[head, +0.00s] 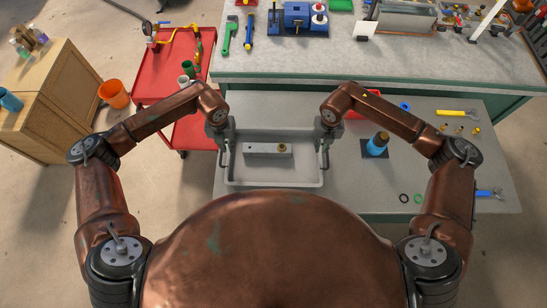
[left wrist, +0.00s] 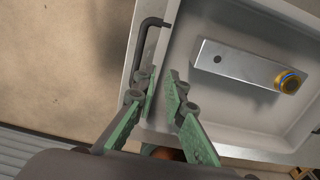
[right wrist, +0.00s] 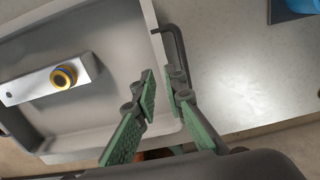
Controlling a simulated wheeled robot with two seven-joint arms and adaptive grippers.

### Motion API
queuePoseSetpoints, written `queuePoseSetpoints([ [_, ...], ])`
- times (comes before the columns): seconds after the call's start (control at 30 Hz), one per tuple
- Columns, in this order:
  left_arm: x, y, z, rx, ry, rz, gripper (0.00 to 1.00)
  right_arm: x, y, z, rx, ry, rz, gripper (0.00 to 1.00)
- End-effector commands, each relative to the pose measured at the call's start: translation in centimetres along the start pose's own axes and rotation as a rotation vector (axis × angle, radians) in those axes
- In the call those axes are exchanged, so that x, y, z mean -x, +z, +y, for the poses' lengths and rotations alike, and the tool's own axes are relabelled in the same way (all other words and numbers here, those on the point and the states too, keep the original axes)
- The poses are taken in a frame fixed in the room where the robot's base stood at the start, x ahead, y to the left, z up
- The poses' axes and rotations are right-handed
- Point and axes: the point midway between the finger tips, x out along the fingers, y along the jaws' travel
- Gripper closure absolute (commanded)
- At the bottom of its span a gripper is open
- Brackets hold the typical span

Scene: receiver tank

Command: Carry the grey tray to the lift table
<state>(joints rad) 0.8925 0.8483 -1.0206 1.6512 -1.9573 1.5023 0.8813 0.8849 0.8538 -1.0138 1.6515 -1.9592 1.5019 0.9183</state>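The grey tray (head: 232,176) is at the left end of a low grey bench top, in front of my body. A metal bar with one hole (left wrist: 235,65) and a brass-coloured ring piece (right wrist: 63,77) lie in it. Dark handles stand at its left side (left wrist: 149,35) and right side (right wrist: 180,45). My left gripper (left wrist: 162,78) is open at the left handle, its fingers apart over the tray's side. My right gripper (right wrist: 161,76) is open at the right handle in the same way. I cannot tell whether the fingers touch the handles, or which surface is the lift table.
The low bench top (head: 395,190) carries a blue bottle (head: 378,142), rings and yellow-handled tools (head: 457,113) right of the tray. A higher bench (head: 290,65) stands behind. A red wheeled cart (head: 172,68), an orange bucket (head: 114,94) and a wooden cabinet (head: 62,95) stand left.

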Motion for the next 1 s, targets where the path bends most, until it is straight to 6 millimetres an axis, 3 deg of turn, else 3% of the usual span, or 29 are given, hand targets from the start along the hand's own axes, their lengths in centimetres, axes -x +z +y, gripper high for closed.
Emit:
queuePoseSetpoints([
  [0.17,-0.6,0.0,-0.1,0.000,-0.002,0.002,0.89,-0.6,0.0,0.0,0.000,0.002,0.002,0.89],
  [0.7,-7.3,0.0,-0.1,0.000,-0.004,0.002,0.89,-7.3,-0.1,0.1,0.000,0.003,0.002,0.89],
  [1.0,-7.8,0.0,-0.2,-0.001,-0.004,0.001,0.89,-7.8,0.0,0.1,0.001,0.004,0.001,0.89],
])
